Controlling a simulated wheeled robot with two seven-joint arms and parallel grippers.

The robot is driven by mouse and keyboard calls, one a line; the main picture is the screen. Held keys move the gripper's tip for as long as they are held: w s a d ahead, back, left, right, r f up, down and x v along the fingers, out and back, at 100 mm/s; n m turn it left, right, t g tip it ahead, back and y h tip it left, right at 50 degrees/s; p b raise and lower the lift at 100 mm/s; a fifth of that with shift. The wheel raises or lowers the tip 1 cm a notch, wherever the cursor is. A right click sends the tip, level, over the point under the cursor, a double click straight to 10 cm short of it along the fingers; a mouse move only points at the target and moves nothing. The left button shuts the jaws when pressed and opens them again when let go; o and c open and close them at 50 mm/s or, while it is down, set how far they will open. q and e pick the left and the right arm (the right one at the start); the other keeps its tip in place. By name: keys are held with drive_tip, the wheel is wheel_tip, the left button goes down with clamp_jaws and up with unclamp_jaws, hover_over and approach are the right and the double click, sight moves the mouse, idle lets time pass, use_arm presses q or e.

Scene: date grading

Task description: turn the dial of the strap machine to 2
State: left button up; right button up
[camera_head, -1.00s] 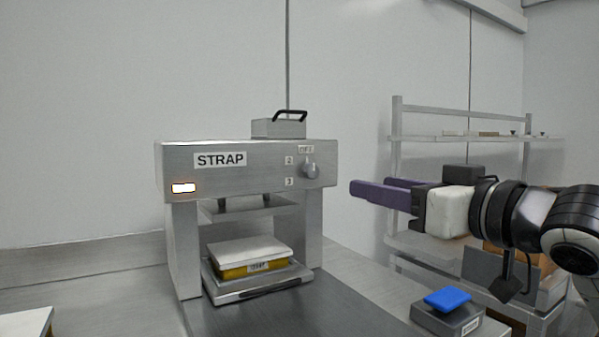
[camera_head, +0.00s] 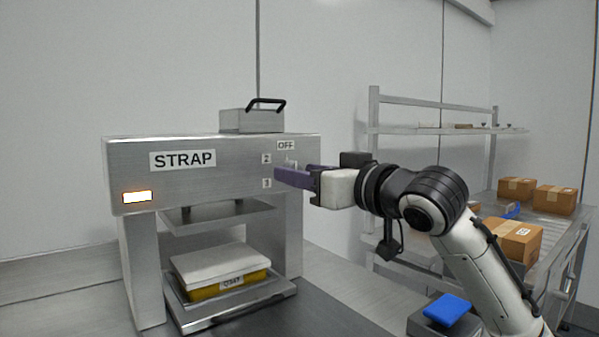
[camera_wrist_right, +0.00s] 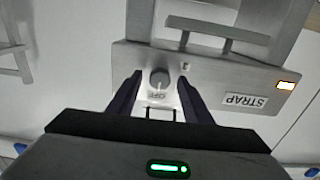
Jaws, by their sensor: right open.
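The strap machine (camera_head: 240,165) is a grey metal press marked STRAP, with a lit indicator at its lower left. Its dial shows in the right wrist view (camera_wrist_right: 159,77), a round grey knob that seems to point to the OFF label (camera_head: 286,145). In the head view my gripper mostly hides the dial. The label 2 (camera_head: 266,159) is left of the dial, with another number label below it. My right gripper (camera_head: 278,176) is open, its purple fingers in front of the dial. In the wrist view its fingertips (camera_wrist_right: 160,80) lie on either side of the knob. My left gripper is not in view.
A pale-topped yellow box (camera_head: 222,268) sits on the machine's lower plate. A handled block (camera_head: 250,121) stands on top. A blue item (camera_head: 447,309) lies at the lower right. Cardboard boxes (camera_head: 515,240) and a shelf rack (camera_head: 440,130) stand at the right.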

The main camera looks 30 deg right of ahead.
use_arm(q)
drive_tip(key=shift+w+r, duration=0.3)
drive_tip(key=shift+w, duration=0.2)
use_arm(e)
drive_tip(key=shift+w+a, duration=0.1)
drive_tip(key=shift+w, duration=0.45)
drive_tip(key=c, duration=1.1)
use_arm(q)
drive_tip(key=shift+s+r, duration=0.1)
use_arm(e)
drive_tip(key=shift+o, duration=0.2)
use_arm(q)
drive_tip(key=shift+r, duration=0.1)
